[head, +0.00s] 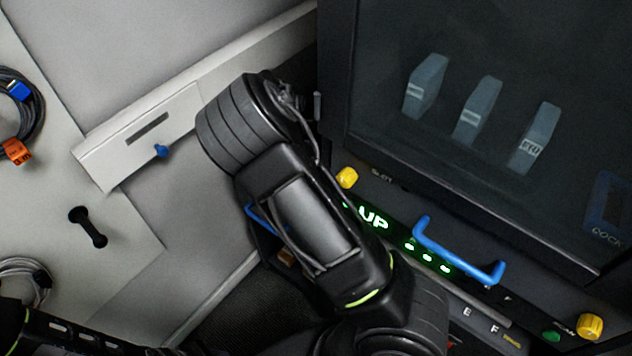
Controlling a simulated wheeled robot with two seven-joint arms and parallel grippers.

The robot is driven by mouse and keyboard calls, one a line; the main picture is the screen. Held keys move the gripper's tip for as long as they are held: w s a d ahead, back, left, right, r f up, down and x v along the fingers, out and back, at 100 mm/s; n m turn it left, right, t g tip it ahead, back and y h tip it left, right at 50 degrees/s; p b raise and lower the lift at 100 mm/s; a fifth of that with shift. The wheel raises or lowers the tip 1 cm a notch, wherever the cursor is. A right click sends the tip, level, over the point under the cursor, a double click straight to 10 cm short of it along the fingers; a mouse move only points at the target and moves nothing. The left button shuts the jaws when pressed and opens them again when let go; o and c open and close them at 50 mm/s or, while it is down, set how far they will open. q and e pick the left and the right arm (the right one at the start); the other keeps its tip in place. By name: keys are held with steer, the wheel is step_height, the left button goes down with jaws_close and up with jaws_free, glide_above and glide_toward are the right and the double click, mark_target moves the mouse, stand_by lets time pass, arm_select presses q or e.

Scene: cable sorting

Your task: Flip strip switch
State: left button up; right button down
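I cannot make out a strip switch for certain. A dark strip (467,327) with letters E and F lies below the cabinet at the lower right, partly hidden by my arm. A bit of red shows at its lower edge. A black arm of mine stands across the middle of the head view and covers part of the cabinet's lit front. No gripper fingers show on it. At the lower left corner is a black slotted part, cut off by the frame; I cannot tell whether it is my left arm. Neither gripper can be seen.
A dark glass-fronted cabinet (400,140) with upright grey blocks (478,110) fills the right. It has a blue handle (455,255), yellow knobs (591,326) and a green "UP" display (373,218). Left are a pale panel with a blue knob (161,151) and coiled cables (38,112).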

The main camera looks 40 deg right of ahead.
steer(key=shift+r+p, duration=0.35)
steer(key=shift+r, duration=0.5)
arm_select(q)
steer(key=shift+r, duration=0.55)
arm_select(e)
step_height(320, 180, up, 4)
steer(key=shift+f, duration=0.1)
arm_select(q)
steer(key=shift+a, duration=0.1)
